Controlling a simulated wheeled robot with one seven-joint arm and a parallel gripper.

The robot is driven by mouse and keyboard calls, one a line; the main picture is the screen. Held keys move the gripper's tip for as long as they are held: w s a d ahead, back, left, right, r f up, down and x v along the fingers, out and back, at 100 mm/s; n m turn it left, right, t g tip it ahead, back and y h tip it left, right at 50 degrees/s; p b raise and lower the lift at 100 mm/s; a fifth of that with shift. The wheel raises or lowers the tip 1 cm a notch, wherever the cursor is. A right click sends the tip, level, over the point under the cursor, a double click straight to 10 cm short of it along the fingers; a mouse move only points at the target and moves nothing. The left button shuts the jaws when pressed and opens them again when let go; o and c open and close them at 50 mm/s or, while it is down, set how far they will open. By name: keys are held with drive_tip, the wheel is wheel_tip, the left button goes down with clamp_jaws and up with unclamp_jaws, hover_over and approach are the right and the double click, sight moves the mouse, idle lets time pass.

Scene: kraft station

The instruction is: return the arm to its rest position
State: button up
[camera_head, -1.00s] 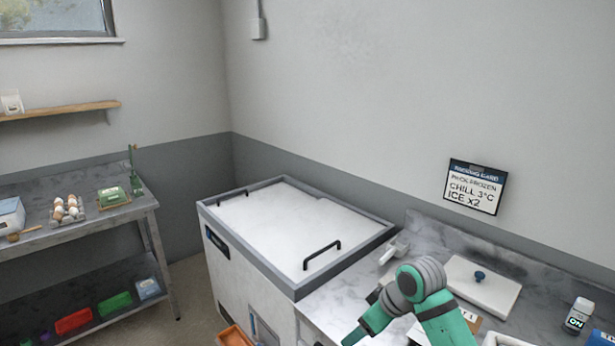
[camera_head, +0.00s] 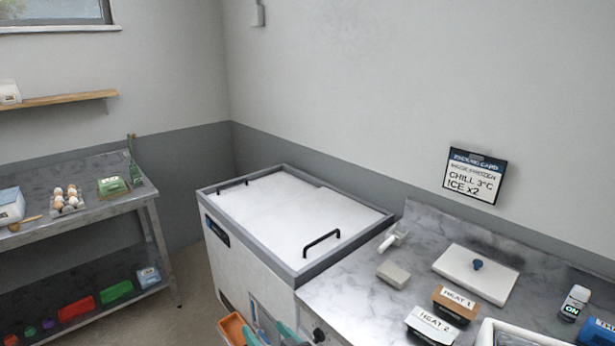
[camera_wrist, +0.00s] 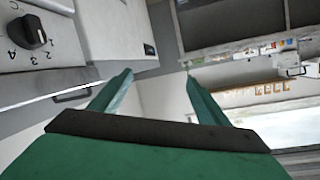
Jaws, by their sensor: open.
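My gripper shows in the wrist view (camera_wrist: 158,85), with its two green fingers spread apart and nothing between them. The view there is tilted, with a dial knob (camera_wrist: 28,32) on a panel at the left and a white cabinet face beyond the fingers. In the head view only a teal part of my arm shows at the bottom edge, low in front of the chest freezer (camera_head: 345,262). The gripper's fingertips cannot be made out clearly there.
The marble counter (camera_head: 345,300) holds a scoop (camera_head: 392,238), a small block (camera_head: 393,275), a white lidded board (camera_head: 475,274), boxes labelled HEAT 1 (camera_head: 456,304) and HEAT 2 (camera_head: 432,326), and a bottle (camera_head: 574,302). An orange bin (camera_head: 234,328) is beside the freezer. A steel table (camera_head: 75,219) stands left.

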drive_tip(key=s+d+f+m+t+h, duration=0.1)
drive_tip(key=s+d+f+m+h, duration=0.15)
drive_tip(key=s+f, duration=0.65)
drive_tip(key=s+d+f+m+t+h, duration=0.15)
drive_tip(key=s+m+h, duration=0.25)
drive_tip(key=s, duration=1.2)
drive_tip(key=s+d+r+n+h, duration=0.1)
drive_tip(key=s+d+r+n, duration=0.1)
drive_tip(key=s, duration=0.8)
drive_tip(key=s+d+r+n, duration=0.2)
drive_tip(key=s+d+r, duration=0.1)
drive_tip(key=s, duration=0.7)
drive_tip(key=shift+d+t+h, duration=0.35)
drive_tip(key=shift+d, duration=0.5)
drive_tip(key=shift+r, duration=0.1)
